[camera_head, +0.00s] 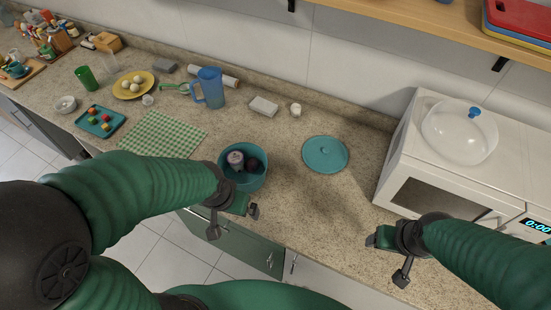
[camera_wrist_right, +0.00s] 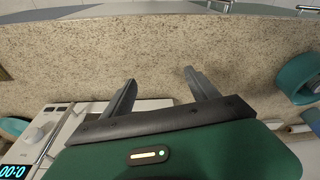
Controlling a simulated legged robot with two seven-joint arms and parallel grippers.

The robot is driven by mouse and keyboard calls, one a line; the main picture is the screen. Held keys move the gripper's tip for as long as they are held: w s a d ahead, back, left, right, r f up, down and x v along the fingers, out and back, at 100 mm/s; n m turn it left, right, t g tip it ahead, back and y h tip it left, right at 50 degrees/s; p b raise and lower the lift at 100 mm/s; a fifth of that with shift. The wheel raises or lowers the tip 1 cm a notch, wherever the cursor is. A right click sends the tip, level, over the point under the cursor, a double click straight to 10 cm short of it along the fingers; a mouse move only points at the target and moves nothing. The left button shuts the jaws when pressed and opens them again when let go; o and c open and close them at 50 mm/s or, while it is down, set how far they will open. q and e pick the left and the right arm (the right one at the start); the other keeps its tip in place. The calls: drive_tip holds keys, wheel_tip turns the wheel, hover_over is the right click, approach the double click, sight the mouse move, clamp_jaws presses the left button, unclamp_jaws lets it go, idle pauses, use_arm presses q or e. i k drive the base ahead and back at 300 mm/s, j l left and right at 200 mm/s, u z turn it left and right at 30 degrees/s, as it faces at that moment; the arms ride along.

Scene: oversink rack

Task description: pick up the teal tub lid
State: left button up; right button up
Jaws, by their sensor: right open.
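My right gripper (camera_head: 386,260) is open and empty, in front of the microwave, lower right of the lid. Its two fingers (camera_wrist_right: 160,80) are apart in the wrist view. My left gripper (camera_head: 234,222) has its fingers apart, just below the tub.
A white microwave (camera_head: 430,190) with a clear domed cover (camera_head: 460,130) on top stands right of the lid. A blue pitcher (camera_head: 210,88), a white block (camera_head: 263,107) and a small white item (camera_head: 295,109) stand behind. A shelf (camera_head: 430,22) overhangs. Counter in front of the lid is clear.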

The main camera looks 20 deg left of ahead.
sight(325, 154)
drive_tip(key=i+j, duration=0.1)
drive_tip(key=j, duration=0.3)
drive_tip(key=i+j, duration=0.15)
drive_tip(key=j, duration=0.3)
drive_tip(key=i+j+u, duration=0.1)
drive_tip(key=j, duration=0.3)
